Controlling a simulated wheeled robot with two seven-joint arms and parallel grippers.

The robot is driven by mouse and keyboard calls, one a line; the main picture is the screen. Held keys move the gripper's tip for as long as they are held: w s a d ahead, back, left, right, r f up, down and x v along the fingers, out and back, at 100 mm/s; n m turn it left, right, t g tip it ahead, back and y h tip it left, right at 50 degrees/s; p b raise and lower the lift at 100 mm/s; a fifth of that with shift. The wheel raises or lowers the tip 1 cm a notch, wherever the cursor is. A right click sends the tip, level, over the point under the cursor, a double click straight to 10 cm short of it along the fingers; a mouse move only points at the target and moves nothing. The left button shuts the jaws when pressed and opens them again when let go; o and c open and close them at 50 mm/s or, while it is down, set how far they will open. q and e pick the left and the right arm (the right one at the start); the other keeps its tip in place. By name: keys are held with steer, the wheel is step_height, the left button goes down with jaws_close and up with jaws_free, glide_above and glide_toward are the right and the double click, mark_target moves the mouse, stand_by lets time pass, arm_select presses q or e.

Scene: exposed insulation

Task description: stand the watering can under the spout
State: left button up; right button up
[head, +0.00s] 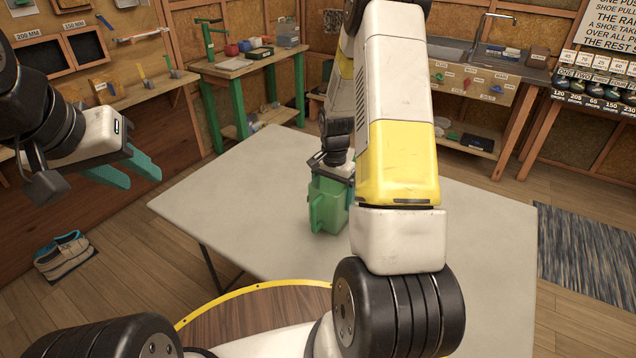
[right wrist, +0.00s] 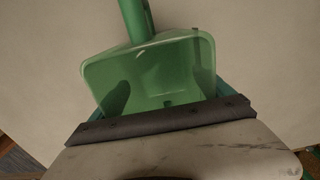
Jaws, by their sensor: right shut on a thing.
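A green watering can (head: 327,207) is upright over the pale table, in the middle of the head view. My right gripper (head: 331,172) comes down on it from above and is shut on it. In the right wrist view the can (right wrist: 150,75) opens toward the camera between the fingers, with its green tube pointing up the picture. I cannot tell whether its base touches the table. A curved metal spout (head: 497,17) stands over the sink (head: 470,52) at the back right. My left gripper (head: 133,170) is open and empty at the left.
The pale table (head: 235,190) is otherwise bare where I see it. A green-legged bench (head: 240,66) with tools stands behind left. Shelves (head: 465,138) with small items are under the sink. Shoes (head: 63,255) lie on the floor left; a striped rug (head: 590,255) lies right.

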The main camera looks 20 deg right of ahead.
steer(key=shift+f, duration=0.8)
steer(key=shift+f, duration=0.1)
steer(key=o, duration=1.3)
